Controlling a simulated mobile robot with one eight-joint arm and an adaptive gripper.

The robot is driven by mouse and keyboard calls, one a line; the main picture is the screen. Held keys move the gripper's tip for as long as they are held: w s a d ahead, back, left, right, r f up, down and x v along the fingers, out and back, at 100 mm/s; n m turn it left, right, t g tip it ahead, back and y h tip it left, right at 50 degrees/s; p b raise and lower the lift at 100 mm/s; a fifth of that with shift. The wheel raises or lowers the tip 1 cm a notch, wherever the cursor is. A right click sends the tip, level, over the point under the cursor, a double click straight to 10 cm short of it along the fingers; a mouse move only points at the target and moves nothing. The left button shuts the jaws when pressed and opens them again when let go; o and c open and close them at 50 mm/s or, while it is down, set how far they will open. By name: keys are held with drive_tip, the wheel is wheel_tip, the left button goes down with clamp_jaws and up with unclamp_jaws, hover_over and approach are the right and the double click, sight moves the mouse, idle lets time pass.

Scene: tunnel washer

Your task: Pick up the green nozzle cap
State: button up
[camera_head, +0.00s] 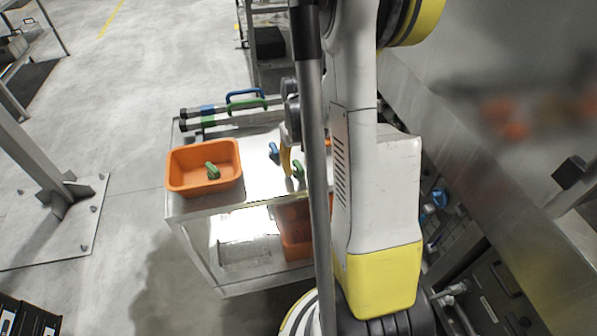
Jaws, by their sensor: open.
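A small green piece (212,170) lies in the orange bin (176,185) at the left end of the cart top. Another small green piece (299,169) stands on the cart top, partly hidden by my arm. I cannot tell from their shape which is the nozzle cap.
A small blue piece (274,152) stands left of my gripper. Tools with blue (246,93) and green (248,104) handles lie at the cart's back. Another orange bin (296,240) is on the lower shelf. Steel machinery (455,130) stands right; the floor at left is open.

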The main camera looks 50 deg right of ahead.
drive_tip(key=shift+r, duration=0.1)
clamp_jaws()
drive_tip(key=shift+r+p, duration=0.35)
drive_tip(key=shift+r, duration=0.15)
drive_tip(key=r, duration=0.1)
drive_tip(key=r+p, duration=0.2)
drive_tip(key=r, duration=0.1)
drive_tip(key=shift+s+d, duration=0.2)
drive_tip(key=shift+d, duration=0.15)
drive_tip(key=s+d+r+p, duration=0.3)
drive_tip(key=s+d+r, duration=0.2)
drive_tip(key=d, duration=0.4)
drive_tip(key=shift+s+r+p, duration=0.35)
drive_tip(key=shift+r+p, duration=0.05)
drive_tip(key=shift+r, duration=0.05)
